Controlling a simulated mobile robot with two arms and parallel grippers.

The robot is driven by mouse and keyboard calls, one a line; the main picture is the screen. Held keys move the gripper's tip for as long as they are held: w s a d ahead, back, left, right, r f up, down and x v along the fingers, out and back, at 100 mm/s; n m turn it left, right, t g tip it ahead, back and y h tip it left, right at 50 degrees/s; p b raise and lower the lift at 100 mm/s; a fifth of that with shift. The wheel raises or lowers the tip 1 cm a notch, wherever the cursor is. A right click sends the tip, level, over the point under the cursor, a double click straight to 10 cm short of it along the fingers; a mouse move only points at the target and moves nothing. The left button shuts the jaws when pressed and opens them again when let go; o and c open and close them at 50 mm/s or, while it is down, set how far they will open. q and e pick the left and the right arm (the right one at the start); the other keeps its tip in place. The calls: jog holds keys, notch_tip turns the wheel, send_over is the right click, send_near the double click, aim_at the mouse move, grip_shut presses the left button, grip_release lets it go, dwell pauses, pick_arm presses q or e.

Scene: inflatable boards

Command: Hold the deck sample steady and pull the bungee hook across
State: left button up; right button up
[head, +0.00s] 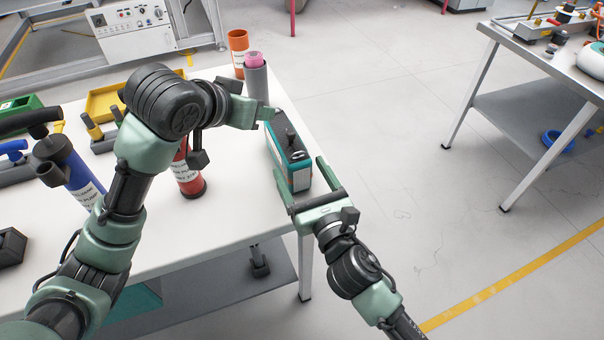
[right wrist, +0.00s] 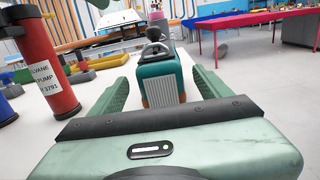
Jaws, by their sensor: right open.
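The deck sample (head: 276,151), a teal block with a dark top and a pale ribbed end face, stands at the table's right edge. It also shows in the right wrist view (right wrist: 158,70). A black knobbed piece (head: 291,138), apparently the bungee hook, sits on its top; the knob is clear in the right wrist view (right wrist: 154,35). My right gripper (head: 299,166) is open, its fingers on either side of the sample's near end; I cannot tell if they touch. My left gripper (head: 266,113) is at the sample's far end; its fingers are mostly hidden.
A red labelled pump cylinder (head: 188,177) stands left of the sample, and a blue one (head: 72,172) farther left. A grey cylinder with a pink roll (head: 255,75) and an orange cup (head: 238,48) stand behind.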

jog(key=shift+w+f, duration=0.3)
jog(key=shift+x, duration=3.6)
jog(key=shift+f, duration=0.1)
pick_arm(q)
jog(key=shift+o, duration=0.5)
pick_arm(e)
jog(key=c, duration=1.6)
pick_arm(q)
jog(key=t+h, duration=0.3)
jog(key=t, duration=0.4)
send_near(293, 130)
jog(key=x, duration=1.2)
jog(key=shift+w+f, duration=0.15)
jog(key=shift+f, duration=0.05)
